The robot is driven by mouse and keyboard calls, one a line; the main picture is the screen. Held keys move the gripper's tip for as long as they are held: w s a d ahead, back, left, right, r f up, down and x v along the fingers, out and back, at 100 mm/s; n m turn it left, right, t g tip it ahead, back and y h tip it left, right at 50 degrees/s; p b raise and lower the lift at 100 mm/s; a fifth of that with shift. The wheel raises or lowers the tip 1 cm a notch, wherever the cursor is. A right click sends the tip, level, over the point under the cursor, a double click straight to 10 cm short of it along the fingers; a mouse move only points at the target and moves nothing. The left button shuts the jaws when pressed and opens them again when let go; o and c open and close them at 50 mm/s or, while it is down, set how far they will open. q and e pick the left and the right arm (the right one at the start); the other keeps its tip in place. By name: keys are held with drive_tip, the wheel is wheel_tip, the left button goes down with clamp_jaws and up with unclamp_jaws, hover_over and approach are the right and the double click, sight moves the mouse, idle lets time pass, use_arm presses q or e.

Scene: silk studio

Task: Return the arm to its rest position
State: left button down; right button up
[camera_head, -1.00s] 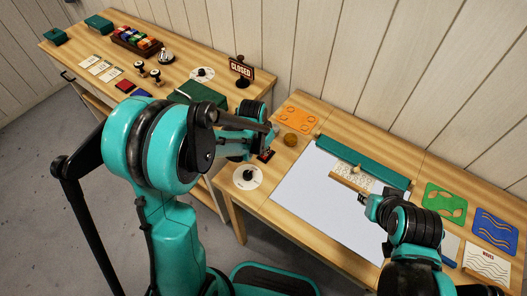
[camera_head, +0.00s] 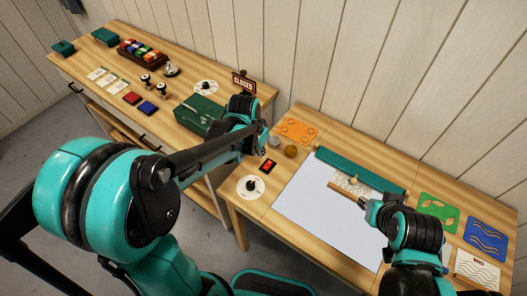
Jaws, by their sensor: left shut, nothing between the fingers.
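My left arm comes in from the left, with its black and teal wrist over the gap between the two wooden tables. My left gripper (camera_head: 262,143) is small in view beyond the wrist, shut and empty, near the left edge of the right table (camera_head: 262,225). My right gripper (camera_head: 363,203) is over the right table, beside a wooden bar (camera_head: 345,197) in front of a teal roller-like bar (camera_head: 360,171). Its fingers are too small to tell open from shut, and I cannot tell if it touches the bar.
A green box (camera_head: 199,116) and a CLOSED sign (camera_head: 242,83) stand on the left table, close to my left arm. A pale sheet (camera_head: 320,205) covers mid-table.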

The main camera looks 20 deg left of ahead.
use_arm(q)
drive_tip(key=shift+s+a+r, duration=0.15)
drive_tip(key=shift+s+r, duration=0.2)
drive_tip(key=shift+r, duration=0.35)
drive_tip(key=s+a+r+n+t+y+b, duration=0.1)
drive_tip(key=s+n+t+b, duration=0.3)
drive_tip(key=s, duration=0.9)
drive_tip(key=shift+s+a+t+b, duration=0.3)
drive_tip(key=shift+a+b, duration=0.1)
drive_tip(key=shift+b, duration=0.75)
idle(0.9)
